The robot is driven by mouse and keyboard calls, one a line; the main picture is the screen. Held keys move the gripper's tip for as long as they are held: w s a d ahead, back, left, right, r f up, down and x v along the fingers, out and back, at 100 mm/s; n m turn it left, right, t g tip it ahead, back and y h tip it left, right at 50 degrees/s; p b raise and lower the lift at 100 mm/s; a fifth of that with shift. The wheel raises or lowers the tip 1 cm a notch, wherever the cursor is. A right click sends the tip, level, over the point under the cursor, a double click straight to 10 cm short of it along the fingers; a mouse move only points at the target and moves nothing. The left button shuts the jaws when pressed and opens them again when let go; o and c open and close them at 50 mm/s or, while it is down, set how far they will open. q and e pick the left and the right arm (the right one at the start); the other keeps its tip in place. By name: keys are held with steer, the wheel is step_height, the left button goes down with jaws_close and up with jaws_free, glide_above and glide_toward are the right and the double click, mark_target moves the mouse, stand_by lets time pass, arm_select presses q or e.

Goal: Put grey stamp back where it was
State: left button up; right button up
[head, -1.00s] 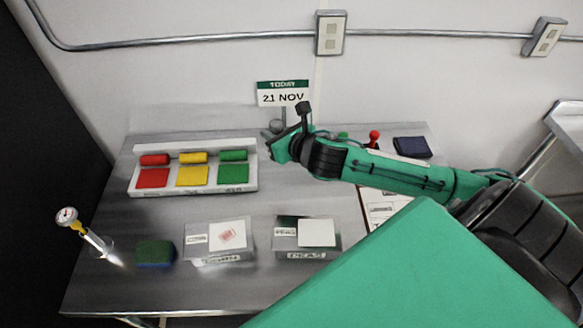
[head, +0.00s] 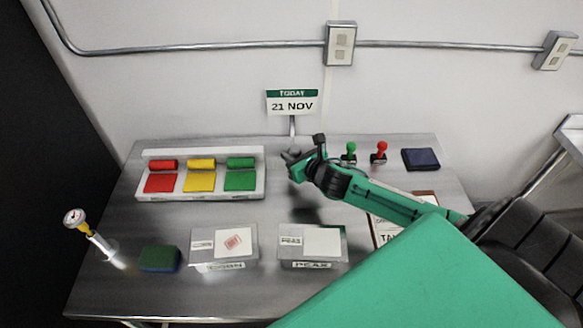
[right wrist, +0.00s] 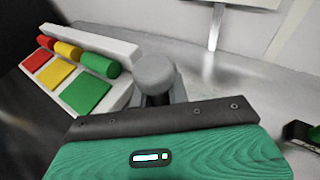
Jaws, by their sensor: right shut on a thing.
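My right gripper (head: 291,160) is shut on the grey stamp, whose round grey knob (right wrist: 155,72) shows just beyond the gripper in the right wrist view. In the head view the stamp (head: 292,153) is small and mostly hidden by the gripper. They are at the back of the steel table, in front of the date sign and right of the ink pad tray (head: 255,190). I cannot tell whether the stamp's base touches the table. A green stamp (head: 350,152) and a red stamp (head: 380,152) stand upright to the right. My left gripper is not in view.
The date sign (head: 292,103) on its post reads 21 NOV. A dark blue pad (head: 421,159) lies at the back right. A clipboard (head: 425,195) lies partly under my right arm. Two labelled boxes (head: 225,265) (head: 313,264), a sponge (head: 160,258) and a gauge (head: 76,218) stand in front.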

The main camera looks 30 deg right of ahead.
step_height(320, 180, down, 6)
steer(key=shift+r, duration=0.1)
stand_by(0.4)
steer(key=shift+f, duration=0.2)
steer(key=o, duration=0.8)
